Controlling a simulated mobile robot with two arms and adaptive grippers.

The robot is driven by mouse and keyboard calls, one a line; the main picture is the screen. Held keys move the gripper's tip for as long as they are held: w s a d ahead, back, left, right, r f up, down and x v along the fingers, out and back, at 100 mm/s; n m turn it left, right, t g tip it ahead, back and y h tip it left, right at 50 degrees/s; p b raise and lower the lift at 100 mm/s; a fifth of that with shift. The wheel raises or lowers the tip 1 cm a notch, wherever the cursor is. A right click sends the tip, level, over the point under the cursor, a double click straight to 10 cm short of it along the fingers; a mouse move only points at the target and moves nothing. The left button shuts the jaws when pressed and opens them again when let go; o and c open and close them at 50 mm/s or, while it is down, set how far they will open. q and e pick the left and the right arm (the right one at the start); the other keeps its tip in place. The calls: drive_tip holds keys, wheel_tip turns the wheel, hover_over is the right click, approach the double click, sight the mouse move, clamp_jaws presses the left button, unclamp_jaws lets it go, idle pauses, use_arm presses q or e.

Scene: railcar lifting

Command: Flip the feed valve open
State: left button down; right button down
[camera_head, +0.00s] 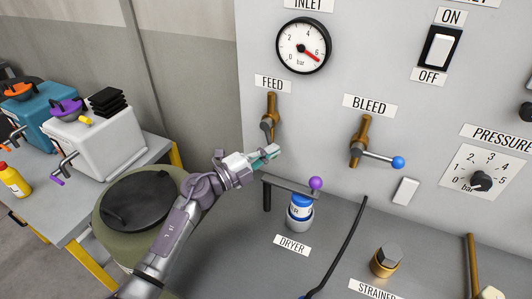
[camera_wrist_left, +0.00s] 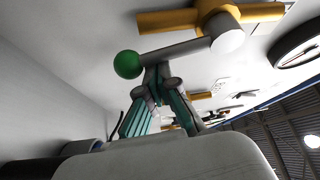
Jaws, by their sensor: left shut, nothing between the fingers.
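The brass feed valve (camera_head: 270,112) is on the grey panel under the FEED label. In the left wrist view, its brass body (camera_wrist_left: 215,15) runs across the top, and its grey lever (camera_wrist_left: 185,50) ends in a green ball (camera_wrist_left: 127,64). The lever lies roughly along the pipe, pointing down the panel. My left gripper (camera_head: 272,151) is shut and empty just below the valve. In the wrist view its fingertips (camera_wrist_left: 160,72) are close beside the lever, near the ball; whether they touch cannot be told. The ball is not clear in the head view. My right gripper is not in view.
The inlet gauge (camera_head: 303,45) is above the valve. The bleed valve (camera_head: 360,140) with a blue ball is to the right. The dryer (camera_head: 300,210) and a purple-knobbed lever (camera_head: 315,184) are close below my gripper. A side table (camera_head: 60,225) with equipment stands at left.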

use_arm(q)
drive_tip(key=m+p, duration=0.1)
drive_tip(key=a+m+g+y+p, duration=0.1)
drive_tip(key=shift+w+a+f+m+p, duration=0.2)
drive_tip(key=shift+w+a+m+p, duration=0.05)
drive_tip(key=shift+w+m+p, duration=0.1)
idle(0.4)
